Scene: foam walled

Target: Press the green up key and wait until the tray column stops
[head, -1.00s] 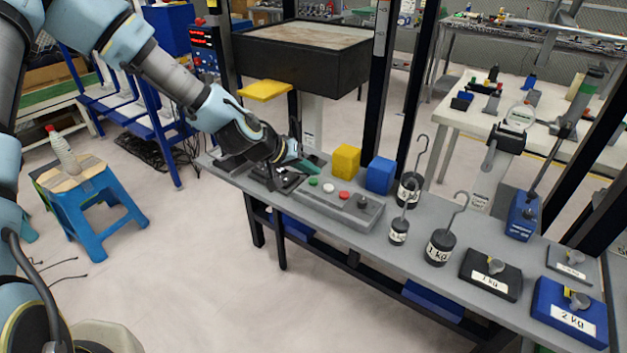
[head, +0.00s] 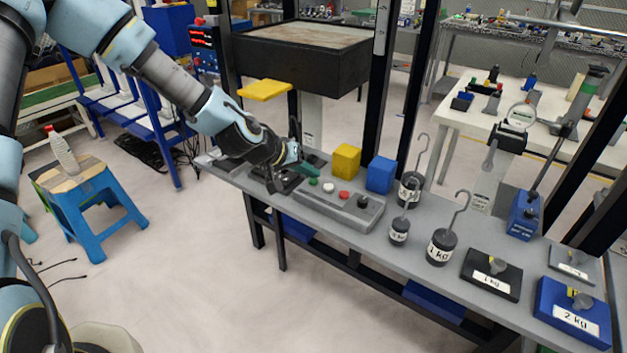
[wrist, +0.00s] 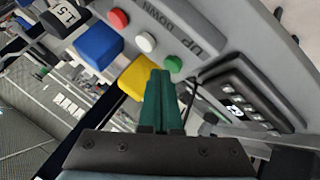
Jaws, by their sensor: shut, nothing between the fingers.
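The green key (head: 313,181) is at the left end of a grey key panel (head: 325,204) on the bench. In the wrist view the green key (wrist: 173,63) is next to the printed word UP. My gripper (head: 312,167) has green fingers, shut together and empty. It is just above and behind the green key; in the wrist view its fingertips (wrist: 161,76) appear right beside the key. I cannot tell whether they touch it. A black tray (head: 300,62) sits high behind the bench, with a pale column (head: 312,118) below it.
A white key (head: 328,187), red key (head: 344,194) and black knob (head: 363,201) share the panel. A yellow block (head: 346,161) and blue block (head: 380,174) stand close behind. Hooked weights (head: 440,246) are to the right. A dark keypad (wrist: 250,95) lies beside the panel.

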